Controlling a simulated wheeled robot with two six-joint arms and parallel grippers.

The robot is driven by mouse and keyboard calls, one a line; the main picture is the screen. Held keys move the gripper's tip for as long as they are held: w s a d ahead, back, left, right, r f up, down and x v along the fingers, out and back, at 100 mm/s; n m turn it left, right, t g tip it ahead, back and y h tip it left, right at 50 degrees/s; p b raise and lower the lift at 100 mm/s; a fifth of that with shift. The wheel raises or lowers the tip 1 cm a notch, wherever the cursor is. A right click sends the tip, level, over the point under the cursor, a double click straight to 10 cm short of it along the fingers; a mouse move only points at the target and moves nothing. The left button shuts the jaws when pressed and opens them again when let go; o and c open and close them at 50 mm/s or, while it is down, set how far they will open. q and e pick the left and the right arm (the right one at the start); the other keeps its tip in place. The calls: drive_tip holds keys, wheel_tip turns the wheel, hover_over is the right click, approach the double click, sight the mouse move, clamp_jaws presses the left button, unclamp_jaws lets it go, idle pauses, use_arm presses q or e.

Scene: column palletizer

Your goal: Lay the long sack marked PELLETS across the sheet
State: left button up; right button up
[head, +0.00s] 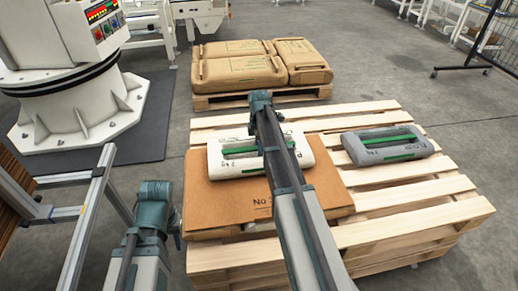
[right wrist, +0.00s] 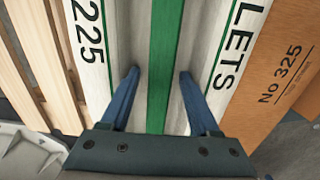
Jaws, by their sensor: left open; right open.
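The white sack with a green band (head: 296,158) lies on the far part of the brown sheet (head: 225,203), which is on the wooden pallet. In the right wrist view the sack (right wrist: 228,55) shows "LETS" and "225"; part of its print is out of frame. My right gripper (right wrist: 155,75) is open just above the sack, with one finger on each side of the green band. It holds nothing visible. In the head view my right arm covers the sack's middle. My left gripper (head: 152,195) is low at the left, apart from the sack; its fingers are hidden.
A grey sack with a green band (head: 388,155) lies on the pallet's right (head: 440,210), beside bare slats. Another pallet with brown sacks (head: 240,70) stands behind. A white machine base (head: 80,115) and a metal-framed structure (head: 85,225) are at the left.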

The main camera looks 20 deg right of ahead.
wheel_tip(320, 180, up, 12)
drive_tip(key=p, duration=1.2)
drive_tip(key=s+a+m+h, duration=0.1)
drive_tip(key=s+a+m, duration=1)
drive_tip(key=s+a, duration=1.4)
drive_tip(key=shift+s+a+r, duration=0.15)
drive_tip(key=shift+s+a, duration=0.05)
drive_tip(key=shift+a, duration=0.85)
drive_tip(key=shift+r, duration=0.1)
wheel_tip(320, 180, up, 18)
drive_tip(key=p, duration=1.8)
drive_tip(key=shift+r+p, duration=0.15)
drive_tip(key=shift+p, duration=0.15)
